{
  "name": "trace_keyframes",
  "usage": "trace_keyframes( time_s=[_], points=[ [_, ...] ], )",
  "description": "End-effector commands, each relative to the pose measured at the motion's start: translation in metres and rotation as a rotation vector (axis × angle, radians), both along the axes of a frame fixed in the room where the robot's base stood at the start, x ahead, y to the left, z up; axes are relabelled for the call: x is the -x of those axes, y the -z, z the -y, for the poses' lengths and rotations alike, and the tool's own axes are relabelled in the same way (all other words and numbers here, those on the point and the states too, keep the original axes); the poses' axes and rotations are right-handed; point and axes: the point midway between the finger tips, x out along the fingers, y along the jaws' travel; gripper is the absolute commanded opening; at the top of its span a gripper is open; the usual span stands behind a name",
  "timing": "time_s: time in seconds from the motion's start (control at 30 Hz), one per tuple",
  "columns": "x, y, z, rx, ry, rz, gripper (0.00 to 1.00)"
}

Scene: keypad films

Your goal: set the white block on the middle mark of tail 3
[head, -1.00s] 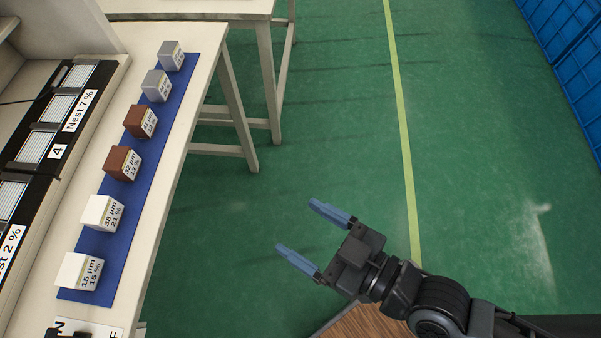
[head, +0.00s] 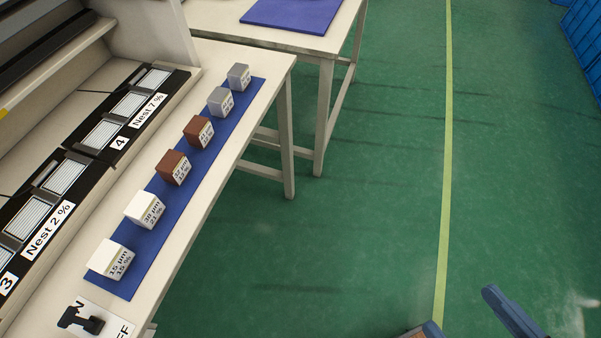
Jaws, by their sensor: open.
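Two white blocks stand on a blue mat (head: 128,284) on the bench at left. The nearer white block (head: 111,257) reads 15 µm, 15 %. The other white block (head: 145,208), just behind it, reads 38 µm, 21 %. A tag 3 (head: 7,283) sits on the black strip (head: 90,170) at the left edge, beside a "Nest 2 %" label (head: 47,230). No middle mark can be made out for certain. My gripper (head: 463,308) is open and empty, low over the floor at bottom right, far from the blocks. Most of it is cut off by the frame.
Two brown blocks (head: 174,168) and two grey blocks (head: 221,101) continue the row. A black knob (head: 82,318) sits on a white plate at the bench's near end. Tag 4 (head: 118,143) is farther along the strip. A second table (head: 270,38) stands behind; green floor is open at right.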

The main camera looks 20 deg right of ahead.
Motion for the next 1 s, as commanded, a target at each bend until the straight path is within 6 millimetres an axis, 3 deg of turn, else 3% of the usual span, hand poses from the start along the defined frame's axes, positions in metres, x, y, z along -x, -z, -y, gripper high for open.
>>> trace_keyframes(
  time_s=[0.17,0.47,0.73,1.0],
  points=[
    [-0.029,0.024,-0.02,0.312,-0.186,0.063,0.83],
    [-0.104,0.071,-0.093,1.13,-0.558,0.335,0.83],
    [-0.17,0.089,-0.193,1.869,-0.715,0.717,0.83],
    [-0.213,0.08,-0.311,2.542,-0.604,1.148,0.83]
  ],
)
